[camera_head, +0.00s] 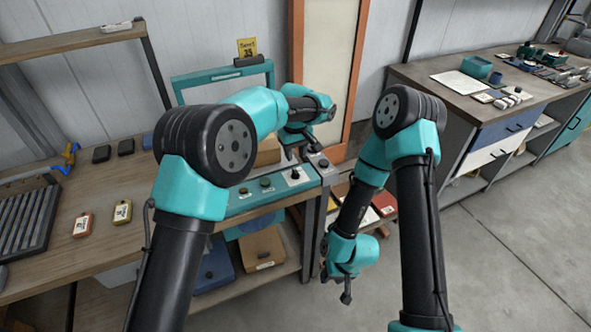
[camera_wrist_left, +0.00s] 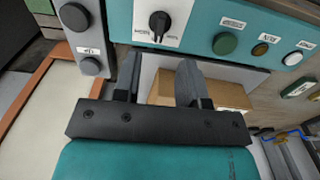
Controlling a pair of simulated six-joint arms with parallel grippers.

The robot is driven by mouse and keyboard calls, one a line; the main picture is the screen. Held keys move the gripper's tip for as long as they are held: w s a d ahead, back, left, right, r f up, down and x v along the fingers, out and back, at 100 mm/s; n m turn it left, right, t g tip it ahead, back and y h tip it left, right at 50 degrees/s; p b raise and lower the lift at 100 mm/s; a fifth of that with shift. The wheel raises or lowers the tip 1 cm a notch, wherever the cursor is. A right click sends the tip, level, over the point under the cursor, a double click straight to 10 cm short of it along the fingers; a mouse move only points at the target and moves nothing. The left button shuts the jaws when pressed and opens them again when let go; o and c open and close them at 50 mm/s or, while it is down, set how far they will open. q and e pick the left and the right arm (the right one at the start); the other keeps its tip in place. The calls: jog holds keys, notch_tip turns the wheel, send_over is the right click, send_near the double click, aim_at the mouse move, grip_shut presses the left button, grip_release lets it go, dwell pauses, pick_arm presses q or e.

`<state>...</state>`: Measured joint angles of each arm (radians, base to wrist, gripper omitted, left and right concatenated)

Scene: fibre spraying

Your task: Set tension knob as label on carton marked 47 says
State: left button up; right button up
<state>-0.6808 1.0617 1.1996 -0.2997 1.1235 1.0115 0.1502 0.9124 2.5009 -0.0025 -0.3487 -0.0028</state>
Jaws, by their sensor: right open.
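The black knob (camera_wrist_left: 158,23) sits on a white plate on the teal panel (camera_head: 240,200). Its pointer stands roughly upright. The small lettering on the plate is not clearly readable. My left gripper (camera_head: 291,154) is over the panel. In the left wrist view its two fingers (camera_wrist_left: 156,88) are apart with nothing gripped, just short of the knob. A brown carton (camera_head: 268,152) stands behind the panel. Another brown carton (camera_head: 262,248) with a pale label lies on the lower shelf. I cannot read 47 on any carton. My right gripper (camera_head: 335,285) is open and empty, low over the floor.
Green (camera_wrist_left: 225,43), brown (camera_wrist_left: 260,49) and white (camera_wrist_left: 292,58) buttons sit beside the knob. A yellow card (camera_head: 247,48) stands above the panel frame. Coloured cartons (camera_head: 384,203) lie low behind my right arm. The floor at right is clear.

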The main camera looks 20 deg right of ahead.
aim_at(295, 171)
pick_arm(q)
notch_tip(295, 171, down, 8)
jog(key=shift+r, duration=0.2)
grip_shut()
dwell(0.4)
